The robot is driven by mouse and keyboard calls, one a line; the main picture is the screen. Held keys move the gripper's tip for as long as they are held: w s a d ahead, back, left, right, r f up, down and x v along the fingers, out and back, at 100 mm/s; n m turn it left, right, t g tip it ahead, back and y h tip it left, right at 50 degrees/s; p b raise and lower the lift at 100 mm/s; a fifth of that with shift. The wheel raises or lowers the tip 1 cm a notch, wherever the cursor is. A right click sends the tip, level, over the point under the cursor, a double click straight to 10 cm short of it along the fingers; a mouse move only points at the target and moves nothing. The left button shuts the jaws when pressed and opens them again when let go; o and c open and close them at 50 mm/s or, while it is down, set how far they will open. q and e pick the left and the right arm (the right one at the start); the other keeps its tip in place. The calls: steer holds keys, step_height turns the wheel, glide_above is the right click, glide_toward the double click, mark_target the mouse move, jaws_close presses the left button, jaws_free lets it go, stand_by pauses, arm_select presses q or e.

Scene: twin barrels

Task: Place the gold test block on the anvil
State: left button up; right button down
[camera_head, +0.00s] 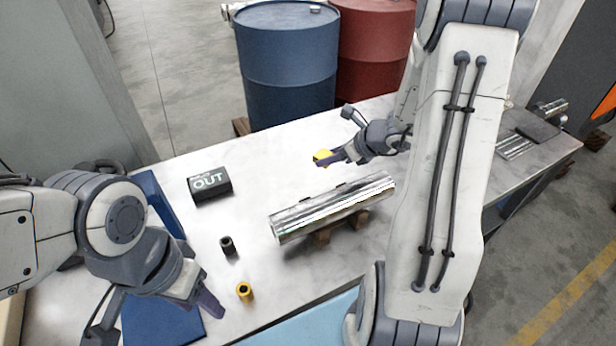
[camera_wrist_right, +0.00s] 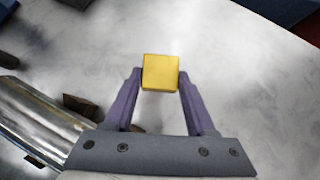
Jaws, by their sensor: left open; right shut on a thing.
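The gold test block (camera_head: 321,157) is a small yellow cube held above the white table. In the right wrist view the gold block (camera_wrist_right: 160,72) sits between the tips of the purple fingers. My right gripper (camera_head: 328,157) is shut on it, behind the silver cylinder in the head view. My left gripper (camera_head: 207,304) is open and empty at the front left, near a yellow ring-like piece. I cannot make out a thing that is clearly the anvil. My right arm hides part of the table.
A silver cylinder (camera_head: 333,207) lies on wooden supports mid-table. A black OUT block (camera_head: 209,183), a dark small cylinder (camera_head: 228,246) and a yellow hollow cylinder (camera_head: 245,292) stand left. Blue (camera_head: 288,60) and red (camera_head: 372,45) barrels stand behind. The table between block and cylinder is clear.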

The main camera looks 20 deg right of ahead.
steer(key=w+a+f, duration=0.1)
steer(key=w+a, duration=0.1)
steer(key=w+a+f, duration=0.2)
steer(key=shift+f, duration=0.1)
steer(key=shift+f+b, duration=0.3)
steer(key=shift+f, duration=1.75)
steer(key=shift+f, duration=0.2)
steer(key=shift+c, duration=1.1)
jaws_free()
